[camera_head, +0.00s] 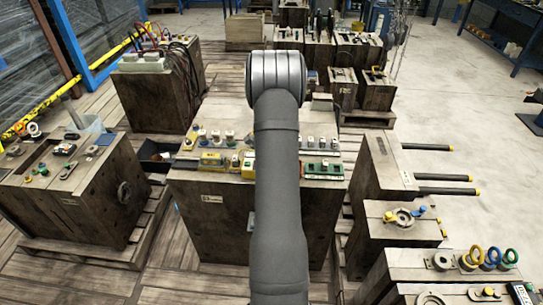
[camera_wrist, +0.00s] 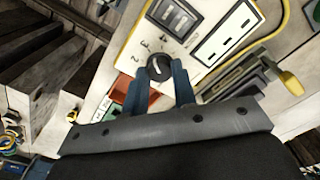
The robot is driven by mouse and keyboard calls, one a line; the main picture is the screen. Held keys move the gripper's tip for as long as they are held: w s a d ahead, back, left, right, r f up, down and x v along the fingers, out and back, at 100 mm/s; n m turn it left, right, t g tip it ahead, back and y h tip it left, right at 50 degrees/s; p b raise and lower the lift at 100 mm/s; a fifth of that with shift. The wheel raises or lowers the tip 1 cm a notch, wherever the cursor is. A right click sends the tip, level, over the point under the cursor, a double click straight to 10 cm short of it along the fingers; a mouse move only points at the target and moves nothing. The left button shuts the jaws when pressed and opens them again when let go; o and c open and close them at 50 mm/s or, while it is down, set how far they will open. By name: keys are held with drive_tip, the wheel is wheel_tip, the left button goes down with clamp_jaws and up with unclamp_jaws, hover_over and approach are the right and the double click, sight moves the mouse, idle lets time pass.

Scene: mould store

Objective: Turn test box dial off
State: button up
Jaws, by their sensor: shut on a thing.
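The test box (camera_wrist: 195,57) shows in the wrist view as a white panel with a yellow edge. Its round black dial (camera_wrist: 159,68) has numbers printed around its upper side. My gripper (camera_wrist: 161,85) has its two blue-grey fingers on either side of the dial, shut on it. Which number the dial points to is too small to tell. In the head view my arm hides the gripper and dial. A yellow-edged box (camera_head: 248,164) beside my arm there may be the test box.
A wooden crate (camera_head: 215,213) carries several small devices, with a green one (camera_head: 322,169) to the right. In the wrist view a yellow-tipped handle (camera_wrist: 291,83) and a yellow cable (camera_wrist: 285,17) lie right of the panel. Other crates stand on both sides.

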drive_tip(key=n, duration=1.4)
drive_tip(key=shift+n, duration=0.3)
drive_tip(key=n, duration=0.5)
drive_tip(key=shift+r+n, duration=0.1)
drive_tip(key=shift+n, duration=0.2)
drive_tip(key=n, duration=0.5)
drive_tip(key=shift+n, duration=0.3)
drive_tip(key=o, duration=1)
